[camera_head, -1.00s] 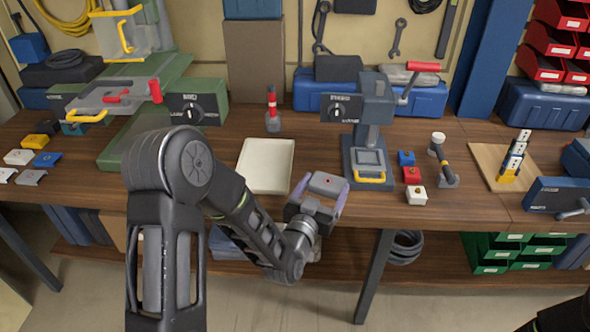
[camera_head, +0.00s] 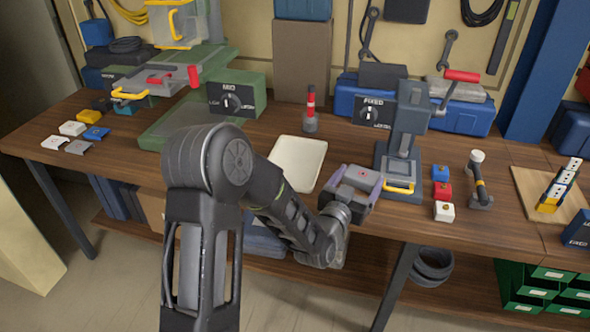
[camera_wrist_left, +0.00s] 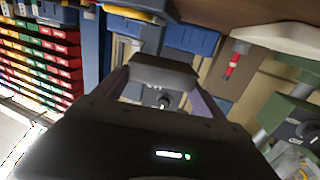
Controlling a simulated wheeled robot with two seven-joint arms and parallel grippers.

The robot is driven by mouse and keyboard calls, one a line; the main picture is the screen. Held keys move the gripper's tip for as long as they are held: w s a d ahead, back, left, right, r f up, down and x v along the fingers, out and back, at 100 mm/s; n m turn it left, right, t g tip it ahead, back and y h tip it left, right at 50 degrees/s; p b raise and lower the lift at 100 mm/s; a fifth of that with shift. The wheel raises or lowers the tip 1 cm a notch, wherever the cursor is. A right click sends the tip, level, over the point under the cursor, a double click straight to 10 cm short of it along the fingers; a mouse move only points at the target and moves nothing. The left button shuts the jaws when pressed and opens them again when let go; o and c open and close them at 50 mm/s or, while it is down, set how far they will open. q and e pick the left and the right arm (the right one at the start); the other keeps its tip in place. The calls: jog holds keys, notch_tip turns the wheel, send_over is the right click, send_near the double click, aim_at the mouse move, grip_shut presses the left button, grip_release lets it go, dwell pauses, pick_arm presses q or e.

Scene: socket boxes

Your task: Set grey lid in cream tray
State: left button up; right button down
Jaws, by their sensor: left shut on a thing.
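The cream tray (camera_head: 297,164) is a shallow rectangular tray lying flat and empty on the wooden bench, near its front edge. It also shows in the left wrist view (camera_wrist_left: 278,40), at the upper right. My left gripper (camera_head: 356,183) is to the right of the tray and nearer to me, by the bench's front edge. Its purple fingers are shut on a grey block, seemingly the grey lid (camera_head: 362,176), which also shows between the fingers in the left wrist view (camera_wrist_left: 164,74). The lid is apart from the tray. My right gripper is not in view.
A grey press (camera_head: 402,135) with a yellow handle stands just right of my left gripper. Blue, red and white small blocks (camera_head: 442,190) lie beside it. A red-topped tool (camera_head: 310,110) stands behind the tray. A green machine (camera_head: 185,125) is at the left.

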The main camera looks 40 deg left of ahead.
pick_arm(q)
jog(key=a+r+n+y+b, duration=0.1)
jog(key=a+y+b, duration=0.1)
jog(key=a, duration=0.7)
jog(key=w+a+r+n+g+y+b, duration=0.1)
jog(key=a+r+y+b, duration=0.1)
jog(key=a, duration=0.8)
jog(key=shift+a+r+n+y+b, duration=0.2)
jog(key=shift+a+n+y+b, duration=0.15)
jog(key=shift+b, duration=0.55)
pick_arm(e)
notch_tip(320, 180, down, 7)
pick_arm(q)
jog(key=shift+f, duration=0.1)
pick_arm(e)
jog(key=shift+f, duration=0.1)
pick_arm(q)
notch_tip(320, 180, down, 6)
jog(key=shift+f, duration=0.1)
jog(key=shift+f, duration=1.85)
